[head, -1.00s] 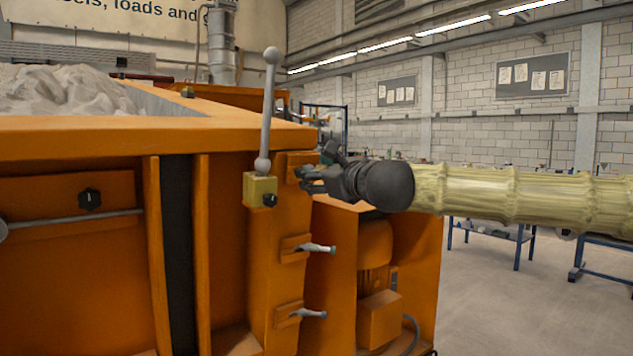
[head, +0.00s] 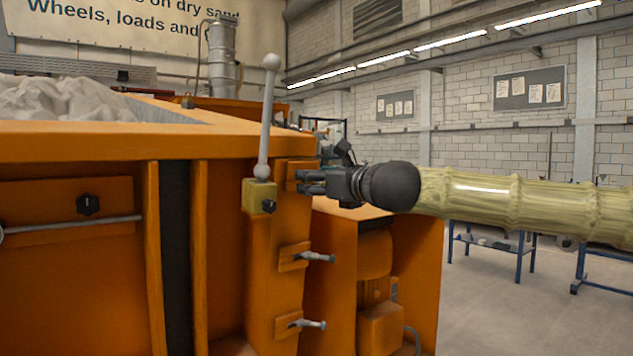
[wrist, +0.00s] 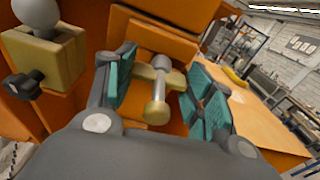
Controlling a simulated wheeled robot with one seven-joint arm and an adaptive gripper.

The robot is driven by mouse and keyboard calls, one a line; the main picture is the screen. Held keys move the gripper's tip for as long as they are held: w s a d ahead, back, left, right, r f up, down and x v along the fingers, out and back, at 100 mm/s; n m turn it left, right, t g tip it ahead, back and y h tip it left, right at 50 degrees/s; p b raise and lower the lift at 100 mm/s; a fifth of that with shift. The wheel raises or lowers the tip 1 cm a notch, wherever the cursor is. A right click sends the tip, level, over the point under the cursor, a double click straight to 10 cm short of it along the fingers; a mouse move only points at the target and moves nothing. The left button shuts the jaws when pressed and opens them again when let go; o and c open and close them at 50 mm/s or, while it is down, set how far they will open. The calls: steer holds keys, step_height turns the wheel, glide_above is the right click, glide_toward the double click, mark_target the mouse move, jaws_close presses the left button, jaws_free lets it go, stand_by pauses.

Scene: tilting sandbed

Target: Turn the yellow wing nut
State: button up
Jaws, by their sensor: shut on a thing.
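The yellow wing nut (wrist: 146,72) shows in the wrist view on a grey bolt with a pale rounded end, in front of an orange bracket. My gripper (wrist: 162,82) has its teal-padded fingers on both sides of the nut and is shut on its wings. In the head view my gripper (head: 311,182) reaches in from the right to the topmost bracket (head: 292,171) on the orange frame's corner post. The nut is hidden there by the fingers. Two more clamps with grey wing nuts, the middle one (head: 318,257) and the lower one (head: 311,324), sit below it.
A grey ball-topped lever (head: 267,115) rises from a yellow block (head: 259,196) with a black knob, just left of my gripper. The orange sandbed frame (head: 130,140) fills the left. An orange motor housing (head: 375,250) stands below my arm. Open floor lies right.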

steer(key=shift+f, duration=0.25)
steer(key=o, duration=0.8)
steer(key=shift+o, duration=1.2)
steer(key=shift+r, duration=0.15)
steer(key=shift+s, duration=0.1)
steer(key=v, duration=1.2)
